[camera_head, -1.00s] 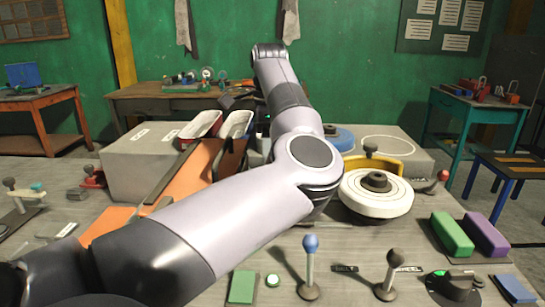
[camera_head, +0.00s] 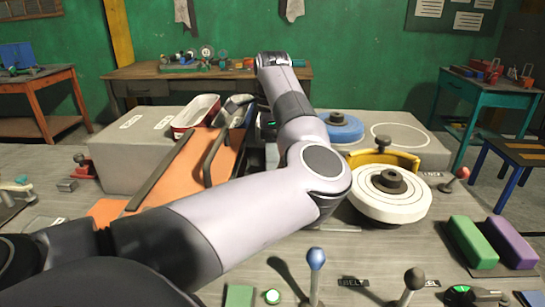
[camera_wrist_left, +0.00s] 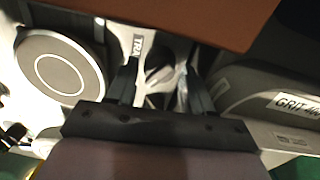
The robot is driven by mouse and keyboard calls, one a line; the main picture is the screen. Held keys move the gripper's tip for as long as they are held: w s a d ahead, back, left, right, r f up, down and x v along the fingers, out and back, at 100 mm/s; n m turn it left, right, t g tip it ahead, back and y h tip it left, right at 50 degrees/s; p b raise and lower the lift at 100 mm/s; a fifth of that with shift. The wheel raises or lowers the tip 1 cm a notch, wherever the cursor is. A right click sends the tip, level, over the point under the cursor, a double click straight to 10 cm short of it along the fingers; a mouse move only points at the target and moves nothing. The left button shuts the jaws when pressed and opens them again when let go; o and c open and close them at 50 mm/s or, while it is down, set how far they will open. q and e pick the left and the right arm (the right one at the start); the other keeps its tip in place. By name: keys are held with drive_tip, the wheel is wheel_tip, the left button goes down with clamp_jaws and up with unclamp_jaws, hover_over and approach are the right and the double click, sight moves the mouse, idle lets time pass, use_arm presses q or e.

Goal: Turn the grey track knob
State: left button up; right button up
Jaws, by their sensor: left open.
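In the left wrist view, my left gripper (camera_wrist_left: 160,72) is open. Its two dark fingers stand on either side of a small grey knob (camera_wrist_left: 158,80), close to it; I cannot tell whether they touch it. A partly covered label (camera_wrist_left: 138,44) reading "TRA" lies beside the knob on a light plate. In the head view my left arm crosses the middle and hides the knob and most of the gripper. My right gripper is not in view.
An orange belt (camera_wrist_left: 190,15) edges the top of the wrist view, with a round disc (camera_wrist_left: 60,72) at left and a dark "GRIT" housing (camera_wrist_left: 250,90) at right. A white wheel (camera_head: 390,207) and levers (camera_head: 316,260) stand near my arm.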

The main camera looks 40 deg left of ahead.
use_arm(q)
drive_tip(key=shift+f, duration=0.7)
drive_tip(key=c, duration=0.8)
drive_tip(key=shift+m, duration=0.3)
